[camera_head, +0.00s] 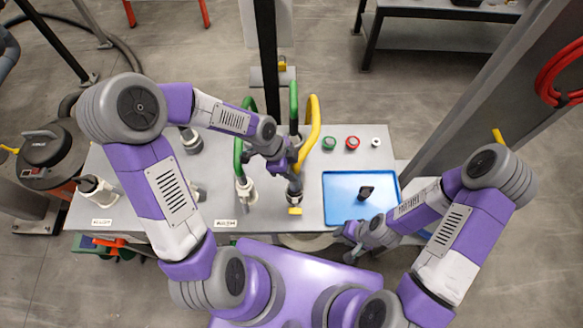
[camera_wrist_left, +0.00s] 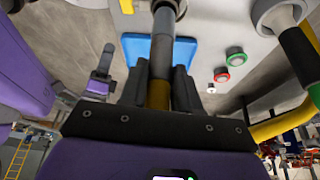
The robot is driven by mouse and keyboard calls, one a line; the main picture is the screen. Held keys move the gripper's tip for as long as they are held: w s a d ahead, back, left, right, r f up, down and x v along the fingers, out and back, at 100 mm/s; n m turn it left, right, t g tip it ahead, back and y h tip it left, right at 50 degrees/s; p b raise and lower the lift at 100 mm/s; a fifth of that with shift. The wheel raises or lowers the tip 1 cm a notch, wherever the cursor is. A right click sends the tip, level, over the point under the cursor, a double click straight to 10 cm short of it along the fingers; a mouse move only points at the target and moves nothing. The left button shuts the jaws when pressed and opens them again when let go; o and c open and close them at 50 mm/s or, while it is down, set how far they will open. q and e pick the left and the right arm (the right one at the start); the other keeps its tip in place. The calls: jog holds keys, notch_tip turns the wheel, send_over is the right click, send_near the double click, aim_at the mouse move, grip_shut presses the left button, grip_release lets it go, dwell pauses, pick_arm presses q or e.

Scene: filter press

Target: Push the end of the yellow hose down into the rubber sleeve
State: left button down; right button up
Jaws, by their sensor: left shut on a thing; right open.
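The yellow hose (camera_head: 314,115) arches from the back of the grey bench down to my left gripper (camera_head: 290,166). My left gripper is shut on the hose close to its end. In the left wrist view, the yellow part (camera_wrist_left: 157,96) shows between the fingers, and a dark grey end piece (camera_wrist_left: 163,48) runs on beyond them. The dark sleeve (camera_head: 294,188) stands upright just below the gripper. The end piece lines up with the fitting (camera_wrist_left: 170,6) at the top edge; I cannot tell how deep it sits. My right gripper (camera_head: 353,242) is open and empty, by the bench's front right.
A blue tray (camera_head: 336,211) with a black object (camera_head: 365,192) lies right of the sleeve. Green hoses (camera_head: 238,152) and a white fitting (camera_head: 246,192) stand to its left. A dark post (camera_head: 266,55) rises at the back.

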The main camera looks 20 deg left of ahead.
pick_arm(q)
jog(key=shift+f+b, duration=2.55)
jog(key=shift+f, duration=0.55)
jog(key=c, duration=0.7)
grip_release()
jog(key=shift+c, duration=0.2)
jog(key=shift+r, duration=0.1)
jog(key=p+v, duration=0.2)
jog(key=v, duration=0.5)
jog(key=shift+r+p, duration=0.2)
jog(key=shift+p, duration=0.15)
jog(key=shift+a, duration=0.1)
